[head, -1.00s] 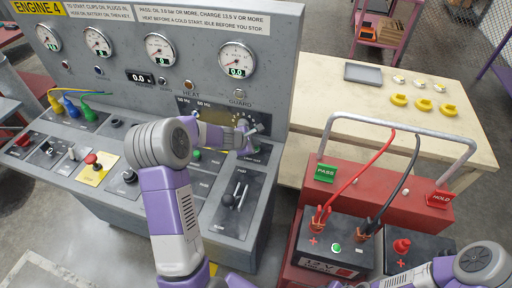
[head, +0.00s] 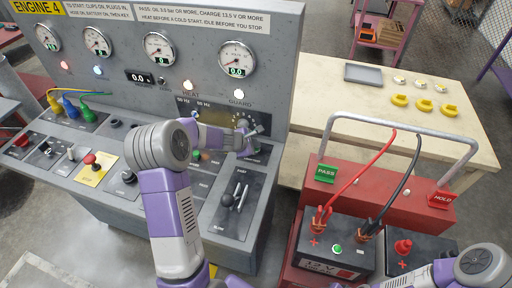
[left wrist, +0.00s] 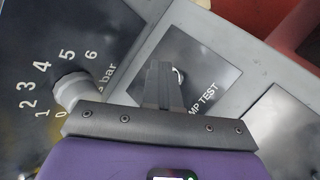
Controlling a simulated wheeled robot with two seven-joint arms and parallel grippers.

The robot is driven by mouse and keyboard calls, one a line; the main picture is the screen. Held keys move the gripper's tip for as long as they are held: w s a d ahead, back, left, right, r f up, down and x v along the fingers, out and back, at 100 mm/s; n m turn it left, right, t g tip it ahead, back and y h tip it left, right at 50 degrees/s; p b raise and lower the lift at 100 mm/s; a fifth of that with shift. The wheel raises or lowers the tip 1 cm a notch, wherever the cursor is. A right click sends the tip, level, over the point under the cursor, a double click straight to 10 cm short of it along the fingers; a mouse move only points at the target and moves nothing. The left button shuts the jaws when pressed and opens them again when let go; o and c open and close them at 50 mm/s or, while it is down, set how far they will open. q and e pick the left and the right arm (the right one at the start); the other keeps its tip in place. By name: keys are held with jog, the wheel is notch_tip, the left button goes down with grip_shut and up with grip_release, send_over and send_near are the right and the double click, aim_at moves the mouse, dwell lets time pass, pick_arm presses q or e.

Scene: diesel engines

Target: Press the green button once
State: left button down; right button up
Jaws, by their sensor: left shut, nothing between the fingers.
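A small green button (head: 196,155) shows on the sloping console in the head view, partly hidden by my left arm. My left gripper (head: 251,146) is over the console's right part, to the right of that button. In the left wrist view its shut, empty fingers (left wrist: 165,80) point down at a panel marked lamp test (left wrist: 205,75). A shiny round rim shows just beside the fingertips. The fingertips hide most of what lies under them, so I cannot tell whether they touch it. Only links of my right arm show at the lower right; its gripper is out of view.
A knob (left wrist: 70,90) with a bar scale stands close to the gripper. A black lever (head: 228,200) and a red mushroom button (head: 91,159) are on the console. A red cart with batteries (head: 330,258) stands to the right, before a wooden table (head: 470,142).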

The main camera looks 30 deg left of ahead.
pick_arm(q)
jog(key=shift+r+p, duration=0.85)
jog(key=shift+r, duration=0.05)
notch_tip(320, 180, up, 5)
jog(key=p, duration=0.4)
jog(key=shift+p, duration=0.3)
dwell(0.4)
